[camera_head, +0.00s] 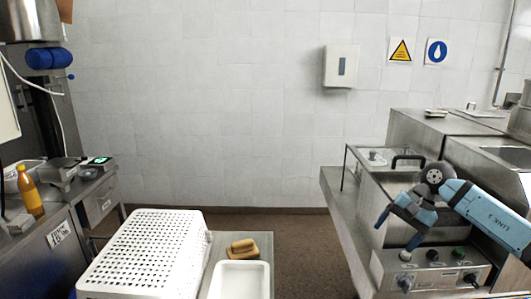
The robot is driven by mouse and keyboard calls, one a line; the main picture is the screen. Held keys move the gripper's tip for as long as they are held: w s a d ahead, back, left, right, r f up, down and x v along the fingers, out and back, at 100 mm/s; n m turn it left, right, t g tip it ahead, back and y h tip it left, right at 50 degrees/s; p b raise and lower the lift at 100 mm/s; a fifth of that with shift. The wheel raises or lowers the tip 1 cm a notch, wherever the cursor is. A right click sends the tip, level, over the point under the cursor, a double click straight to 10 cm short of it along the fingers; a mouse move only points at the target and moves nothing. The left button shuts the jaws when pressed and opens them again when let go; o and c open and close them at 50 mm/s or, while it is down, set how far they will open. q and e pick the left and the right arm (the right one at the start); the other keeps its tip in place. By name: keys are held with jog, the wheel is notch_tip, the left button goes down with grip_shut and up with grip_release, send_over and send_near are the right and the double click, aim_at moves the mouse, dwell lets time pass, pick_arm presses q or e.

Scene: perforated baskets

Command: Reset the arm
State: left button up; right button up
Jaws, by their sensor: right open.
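My right gripper (398,232) is at the lower right of the head view, at the end of my blue and black arm. Its two blue-tipped fingers are apart and point down and to the left, with nothing seen between them. It shows in front of the steel counter unit, above a control panel (430,279) with knobs; whether it touches anything cannot be told. My left gripper is not in view.
A white perforated basket (152,246) lies upside down at the lower middle, beside a white tray (240,281) and a brown-yellow brush or sponge (242,248). An orange bottle (30,190) stands on the left counter. Floor shows between the two sides.

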jog(key=s+a+f+m+t+y+p, duration=0.1)
jog(key=s+a+f+m+y, duration=0.25)
jog(key=a+m+y, duration=0.5)
jog(key=s+a+f+m+t+y+p, duration=0.15)
jog(key=s+a+f+m+y, duration=0.3)
jog(key=a, duration=0.75)
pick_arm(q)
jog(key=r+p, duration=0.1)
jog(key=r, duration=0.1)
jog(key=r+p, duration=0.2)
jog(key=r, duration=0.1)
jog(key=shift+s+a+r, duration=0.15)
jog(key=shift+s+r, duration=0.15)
pick_arm(e)
jog(key=s+d+f+n+t+h, duration=0.2)
jog(key=s+f+n+t+h, duration=0.6)
jog(key=s+f+n+h, duration=0.7)
jog(key=s+f+n, duration=0.5)
jog(key=s+n, duration=0.3)
jog(key=shift+s+d+n, duration=0.2)
jog(key=shift+d+n, duration=0.15)
jog(key=shift+n, duration=0.05)
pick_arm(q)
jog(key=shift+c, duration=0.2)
pick_arm(e)
jog(key=shift+t, duration=0.25)
jog(key=shift+c, duration=0.2)
